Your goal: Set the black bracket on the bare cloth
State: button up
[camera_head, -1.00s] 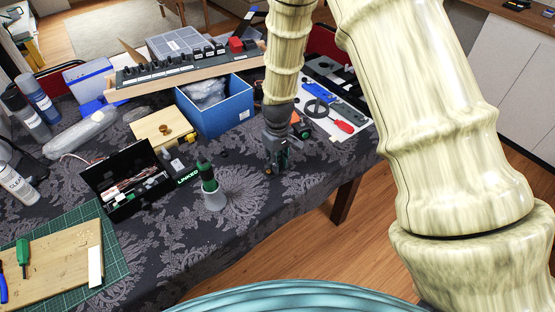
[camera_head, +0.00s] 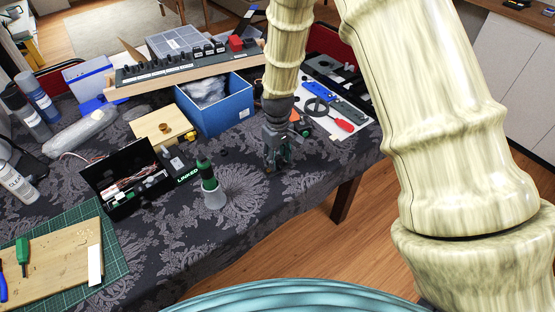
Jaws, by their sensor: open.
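My gripper (camera_head: 277,163) points down over the right part of the patterned dark cloth (camera_head: 315,180), and its jaws are open. Its tips are close to the cloth; I cannot tell whether they touch it. I cannot make out the black bracket for certain. Dark parts around the fingers blend with the gripper, and a small dark and orange item (camera_head: 301,123) sits partly hidden just behind it. The cloth to the right and in front of the gripper is bare.
A green-topped bottle (camera_head: 210,185) stands left of my gripper. An open black case (camera_head: 122,193) and green mat (camera_head: 110,260) lie left.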

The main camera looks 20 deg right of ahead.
aim_at(277, 157)
notch_tip(277, 157, up, 11)
jog(key=b, duration=0.1)
jog(key=shift+b, duration=0.3)
jog(key=shift+f, duration=0.1)
dwell(0.5)
